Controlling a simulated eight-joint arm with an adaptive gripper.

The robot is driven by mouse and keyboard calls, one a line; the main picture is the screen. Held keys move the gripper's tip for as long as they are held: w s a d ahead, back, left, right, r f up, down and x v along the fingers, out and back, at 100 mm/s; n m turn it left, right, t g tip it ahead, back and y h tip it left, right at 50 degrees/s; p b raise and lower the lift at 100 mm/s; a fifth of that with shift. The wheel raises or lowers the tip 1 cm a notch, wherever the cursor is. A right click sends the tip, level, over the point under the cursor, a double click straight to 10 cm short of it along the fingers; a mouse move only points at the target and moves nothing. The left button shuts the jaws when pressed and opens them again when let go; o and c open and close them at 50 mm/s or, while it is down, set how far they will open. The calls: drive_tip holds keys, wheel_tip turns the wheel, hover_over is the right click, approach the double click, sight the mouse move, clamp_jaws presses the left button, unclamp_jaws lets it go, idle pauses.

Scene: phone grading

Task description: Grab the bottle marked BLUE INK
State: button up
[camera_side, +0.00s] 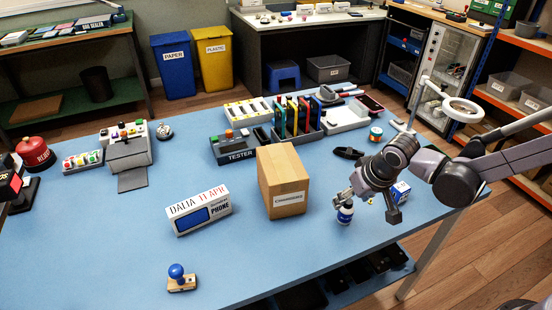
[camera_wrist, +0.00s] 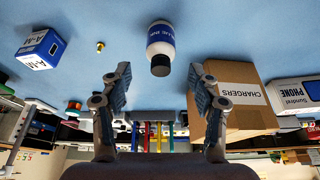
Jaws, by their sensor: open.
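The bottle marked BLUE INK (camera_wrist: 160,43) is white with a blue label and a dark cap. In the wrist view it stands beyond my open fingertips, roughly centred between them, with the cap towards me. In the side view the bottle (camera_side: 345,213) stands on the blue table near its right part, beneath my gripper. My gripper (camera_wrist: 158,80) is open and empty, its two fingers apart. In the side view my gripper (camera_side: 370,210) is close to the bottle and partly overlaps it; whether they touch cannot be told there.
A cardboard box marked CHARGERS (camera_side: 282,182) stands left of the bottle. A small blue and white box (camera_side: 401,191) is on its other side. A phone box (camera_side: 199,210) and a blue-knobbed stamp (camera_side: 180,278) are farther left. The table's front middle (camera_side: 265,255) is clear.

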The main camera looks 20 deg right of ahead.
sight(350, 203)
drive_tip(key=shift+x, duration=1.85)
drive_tip(key=c, duration=1.2)
